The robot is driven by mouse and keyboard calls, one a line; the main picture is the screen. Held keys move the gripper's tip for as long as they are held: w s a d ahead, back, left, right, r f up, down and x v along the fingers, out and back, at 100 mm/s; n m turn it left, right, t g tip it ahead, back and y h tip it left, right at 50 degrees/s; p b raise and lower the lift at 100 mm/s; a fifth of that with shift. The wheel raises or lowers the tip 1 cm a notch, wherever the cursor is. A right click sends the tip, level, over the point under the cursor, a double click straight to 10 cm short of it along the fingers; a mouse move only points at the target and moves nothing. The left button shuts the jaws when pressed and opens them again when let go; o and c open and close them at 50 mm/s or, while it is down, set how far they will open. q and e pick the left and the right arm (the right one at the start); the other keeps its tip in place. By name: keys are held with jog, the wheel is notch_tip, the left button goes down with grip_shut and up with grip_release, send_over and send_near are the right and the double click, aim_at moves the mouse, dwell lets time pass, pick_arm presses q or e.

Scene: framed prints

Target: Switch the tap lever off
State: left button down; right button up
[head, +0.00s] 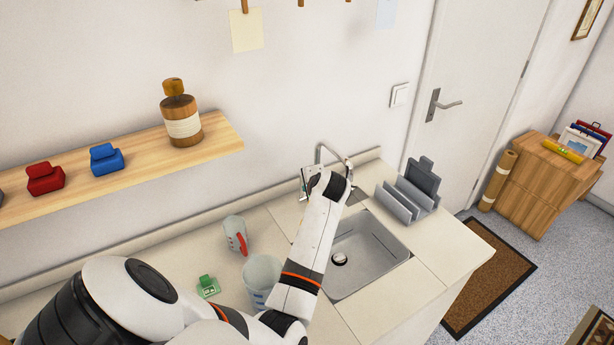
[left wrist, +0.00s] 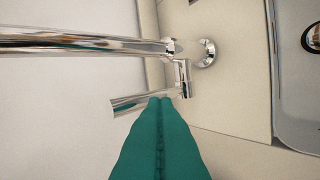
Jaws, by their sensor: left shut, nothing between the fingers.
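The chrome tap (head: 320,150) stands behind the sink, largely hidden by my left arm in the head view. In the left wrist view its spout (left wrist: 80,40) runs to the left and its round base (left wrist: 207,53) sits on the counter. The tap lever (left wrist: 183,78) is a short chrome piece beside the spout. My left gripper (left wrist: 160,100) has teal fingers pressed together and empty. Their tips overlap the lever's bar in that view; I cannot tell whether they touch it. My right gripper is not in view.
The grey sink (head: 385,262) is empty. A grey rack (head: 408,195) stands right of the tap. A mug (head: 236,235), a light cup (head: 262,275) and a green object (head: 208,287) stand left of my arm. A wooden shelf (head: 110,165) is on the wall.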

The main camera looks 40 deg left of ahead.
pick_arm(q)
jog(key=shift+w+a, duration=0.2)
jog(key=shift+a, duration=0.25)
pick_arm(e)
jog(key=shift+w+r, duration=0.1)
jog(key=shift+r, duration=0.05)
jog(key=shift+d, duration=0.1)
